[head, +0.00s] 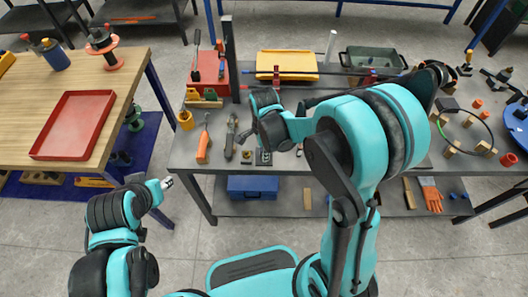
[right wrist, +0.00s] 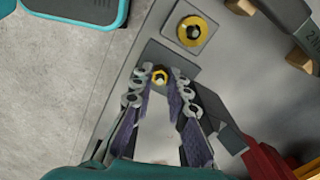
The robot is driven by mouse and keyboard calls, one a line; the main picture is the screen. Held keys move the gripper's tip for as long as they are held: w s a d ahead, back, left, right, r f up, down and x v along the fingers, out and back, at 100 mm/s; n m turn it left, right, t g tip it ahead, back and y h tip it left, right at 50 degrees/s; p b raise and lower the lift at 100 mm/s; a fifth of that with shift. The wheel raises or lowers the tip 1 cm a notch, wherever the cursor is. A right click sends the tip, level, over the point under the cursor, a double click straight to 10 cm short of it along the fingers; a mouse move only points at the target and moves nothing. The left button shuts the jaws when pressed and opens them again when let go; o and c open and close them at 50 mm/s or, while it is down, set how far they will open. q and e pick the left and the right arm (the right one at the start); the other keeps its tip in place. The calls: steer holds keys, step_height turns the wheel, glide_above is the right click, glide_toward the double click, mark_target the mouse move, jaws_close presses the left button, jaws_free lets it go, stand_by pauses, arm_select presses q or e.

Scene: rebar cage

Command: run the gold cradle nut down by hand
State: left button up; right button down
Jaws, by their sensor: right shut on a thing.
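The gold nut (right wrist: 160,77) sits between the fingertips of my right gripper (right wrist: 160,71) in the right wrist view, above a grey plate (right wrist: 178,58). My right gripper is shut on it, with a fingertip on either side. How far the nut is down its thread is too small to tell. In the head view my right arm reaches over the front of the bench, and the nut cannot be made out there. My left gripper (head: 166,183) is low at the left of the head view, away from the bench; its jaws are too small to read.
A second plate with a larger gold ring (right wrist: 192,31) lies close by in the right wrist view. The grey bench (head: 190,150) also holds an orange-handled tool (head: 203,150) and a yellow tray (head: 287,65). A red tray (head: 73,125) lies on the wooden table at left.

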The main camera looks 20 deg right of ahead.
stand_by(0.5)
steer(key=c, duration=1.5)
jaws_free()
step_height(320, 180, up, 12)
steer(key=s+d+n+t, duration=0.1)
steer(key=s+n+t, duration=0.1)
steer(key=n, duration=0.4)
steer(key=s+d+r+n+t, duration=0.1)
steer(key=s+d+n+t, duration=0.1)
steer(key=s+n, duration=0.3)
steer(key=s+d+r+n+t, duration=0.1)
steer(key=s+n+t, duration=0.2)
steer(key=n, duration=0.3)
steer(key=shift+s+d+r+n, duration=0.25)
steer(key=shift+s+n, duration=0.05)
steer(key=shift+s, duration=0.15)
